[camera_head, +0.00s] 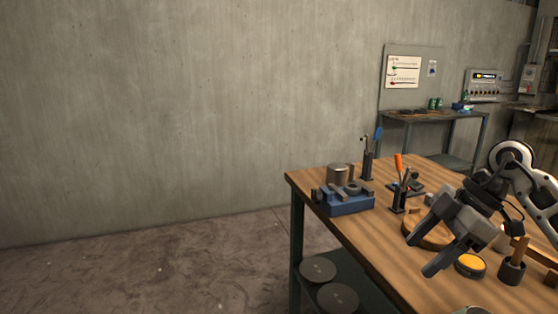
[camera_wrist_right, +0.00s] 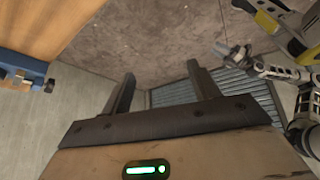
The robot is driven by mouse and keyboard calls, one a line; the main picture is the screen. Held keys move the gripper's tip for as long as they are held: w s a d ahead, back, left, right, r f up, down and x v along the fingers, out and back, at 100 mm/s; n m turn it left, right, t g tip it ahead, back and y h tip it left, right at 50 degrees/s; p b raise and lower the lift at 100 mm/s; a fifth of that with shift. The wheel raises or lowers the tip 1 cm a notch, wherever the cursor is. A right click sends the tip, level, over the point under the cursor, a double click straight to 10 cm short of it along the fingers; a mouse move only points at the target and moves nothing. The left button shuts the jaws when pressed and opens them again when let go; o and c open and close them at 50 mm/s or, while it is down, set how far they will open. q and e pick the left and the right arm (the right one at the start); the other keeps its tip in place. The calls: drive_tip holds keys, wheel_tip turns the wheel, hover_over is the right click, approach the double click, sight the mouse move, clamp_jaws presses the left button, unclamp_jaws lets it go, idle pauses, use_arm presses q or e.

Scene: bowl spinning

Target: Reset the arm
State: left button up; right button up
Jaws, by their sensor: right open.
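My right gripper (camera_head: 422,254) is above the right part of the wooden workbench (camera_head: 345,225) in the head view, tilted with its fingers pointing down and left. Its two fingers are apart with nothing between them, as the right wrist view (camera_wrist_right: 160,74) also shows. A round wooden piece, perhaps a bowl (camera_head: 412,228), lies on the bench behind the gripper and is partly hidden by it. My left arm is not in the head view. A jointed arm at the right of the wrist view, apparently my left, ends in a small gripper (camera_wrist_right: 236,55) whose jaws are unclear.
On the bench are a blue vise-like tool (camera_head: 346,203), a metal cylinder (camera_head: 340,174), tool holders (camera_head: 398,200), a yellow-topped round tin (camera_head: 470,265) and a dark cup (camera_head: 512,271). Round discs (camera_head: 318,270) lie on the lower shelf. The floor left of the bench is clear.

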drive_tip(key=s+a+f+n+t+y, duration=0.1)
drive_tip(key=s+a+f+t+y, duration=0.1)
drive_tip(key=a+y, duration=0.55)
drive_tip(key=s+a+f+n+t+y, duration=0.1)
drive_tip(key=s+a+f+t+y, duration=0.3)
drive_tip(key=a, duration=0.6)
drive_tip(key=s+d+f+m+t+h, duration=0.1)
drive_tip(key=d+f+m+t+h, duration=0.2)
drive_tip(key=f+m+t+h, duration=0.4)
drive_tip(key=s+d+f+m+t+h, duration=0.25)
drive_tip(key=f+m+h, duration=0.3)
drive_tip(key=m, duration=0.35)
drive_tip(key=s+d+f+m+g+h, duration=0.1)
drive_tip(key=s+f+g+h, duration=0.1)
drive_tip(key=s+f+g, duration=0.4)
drive_tip(key=s+f, duration=0.5)
drive_tip(key=shift+f, duration=0.35)
